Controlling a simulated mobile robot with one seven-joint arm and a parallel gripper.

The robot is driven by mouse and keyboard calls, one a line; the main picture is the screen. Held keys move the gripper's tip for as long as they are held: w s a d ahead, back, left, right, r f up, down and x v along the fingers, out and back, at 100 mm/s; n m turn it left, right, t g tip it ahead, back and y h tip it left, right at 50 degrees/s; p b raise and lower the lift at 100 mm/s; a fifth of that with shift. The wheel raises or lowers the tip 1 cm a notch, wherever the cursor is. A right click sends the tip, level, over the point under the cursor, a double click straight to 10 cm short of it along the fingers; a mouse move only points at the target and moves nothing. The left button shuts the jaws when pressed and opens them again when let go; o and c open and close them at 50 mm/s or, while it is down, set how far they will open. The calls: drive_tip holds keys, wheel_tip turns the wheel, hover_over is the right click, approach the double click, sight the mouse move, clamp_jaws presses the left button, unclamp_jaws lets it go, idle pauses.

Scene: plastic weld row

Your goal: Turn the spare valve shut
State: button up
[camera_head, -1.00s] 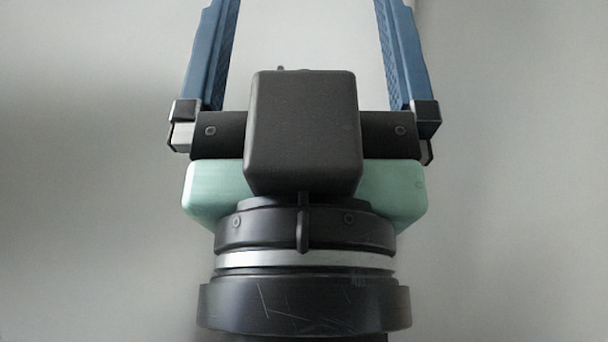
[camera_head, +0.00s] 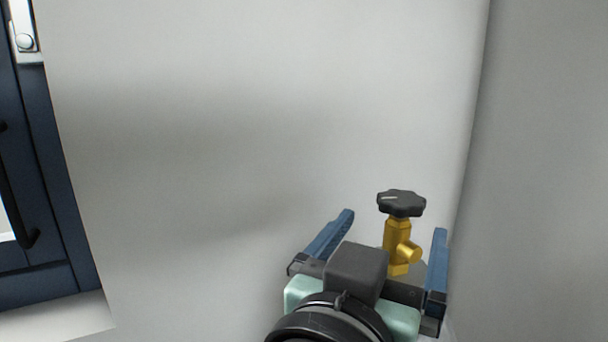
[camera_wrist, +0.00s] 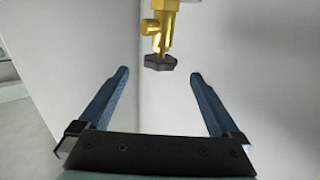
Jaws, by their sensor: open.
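The spare valve has a brass body (camera_head: 397,243) and a dark knob (camera_head: 401,203) with a pale mark on top. It stands near the wall corner at lower right in the head view. In the wrist view the brass body (camera_wrist: 158,25) enters from the top edge, with the knob (camera_wrist: 160,62) below it. My gripper (camera_head: 394,222) is open, its two blue fingers wide apart. In the wrist view the gripper (camera_wrist: 158,74) shows the knob between and just beyond its fingertips, with no finger touching it. The valve's mounting is mostly hidden behind my gripper.
A pale wall (camera_head: 250,110) fills the middle, and another wall (camera_head: 545,170) meets it at a corner right of the valve. A dark blue door or cabinet (camera_head: 45,180) with a black handle is at far left. The space left of my gripper looks clear.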

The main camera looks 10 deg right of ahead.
sight(405, 194)
drive_tip(key=shift+w+d+r+p, duration=0.2)
drive_tip(key=shift+w+d+p, duration=0.15)
drive_tip(key=shift+p, duration=0.2)
drive_tip(key=p+x, duration=0.1)
drive_tip(key=x, duration=0.5)
drive_tip(key=p+x, duration=0.1)
drive_tip(key=x, duration=0.3)
drive_tip(key=shift+w+f+p, duration=0.1)
drive_tip(key=shift+f+p, duration=0.15)
drive_tip(key=shift+p, duration=0.1)
drive_tip(key=c, duration=1.4)
drive_tip(key=shift+o, duration=0.2)
